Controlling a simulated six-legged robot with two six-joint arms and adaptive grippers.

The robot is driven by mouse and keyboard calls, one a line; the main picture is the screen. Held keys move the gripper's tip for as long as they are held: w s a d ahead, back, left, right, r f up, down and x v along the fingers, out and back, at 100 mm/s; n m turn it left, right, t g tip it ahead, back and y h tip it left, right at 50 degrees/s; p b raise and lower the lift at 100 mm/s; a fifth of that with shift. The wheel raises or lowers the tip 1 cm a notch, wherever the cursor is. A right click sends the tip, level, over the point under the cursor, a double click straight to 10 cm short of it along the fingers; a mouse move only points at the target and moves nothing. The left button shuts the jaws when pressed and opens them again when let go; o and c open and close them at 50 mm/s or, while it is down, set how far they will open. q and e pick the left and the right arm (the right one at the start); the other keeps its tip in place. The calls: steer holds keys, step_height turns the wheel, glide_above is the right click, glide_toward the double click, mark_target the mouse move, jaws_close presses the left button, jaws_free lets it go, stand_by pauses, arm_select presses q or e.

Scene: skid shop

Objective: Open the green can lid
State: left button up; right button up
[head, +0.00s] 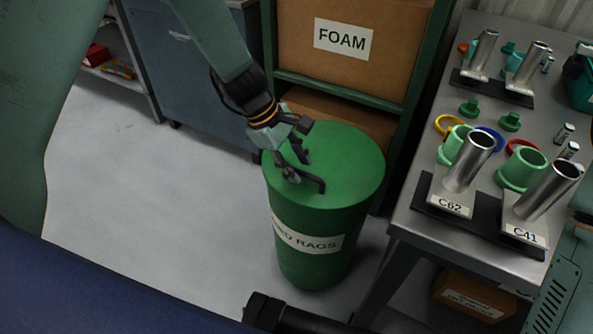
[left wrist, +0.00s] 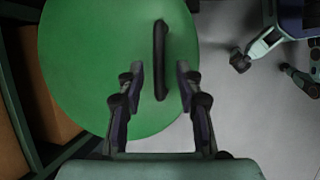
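The green can (head: 312,240) stands on the floor, with a label reading partly "RAGS". Its round green lid (head: 345,170) is on top and looks closed; the lid also fills much of the left wrist view (left wrist: 85,75). A dark bar handle (left wrist: 160,60) lies on the lid near its edge. My left gripper (head: 297,172) is over the lid at the handle. In the left wrist view its two fingers (left wrist: 160,80) are apart, with the handle's lower end between them. I cannot tell whether they touch it. My right gripper is not clearly in view.
A metal table (head: 415,222) with tubes, rings and caps stands close to the can's right. A shelf with a FOAM box (head: 345,45) stands behind it. A blue-grey cabinet (head: 195,75) is at the back left. The floor (head: 150,190) left of the can is clear.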

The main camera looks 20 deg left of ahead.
arm_select(q)
steer(key=shift+w+d+f, duration=0.1)
steer(key=shift+d+f, duration=0.3)
steer(key=shift+d, duration=0.1)
steer(key=shift+a, duration=0.25)
steer(key=shift+d, duration=0.15)
steer(key=c, duration=0.5)
jaws_close()
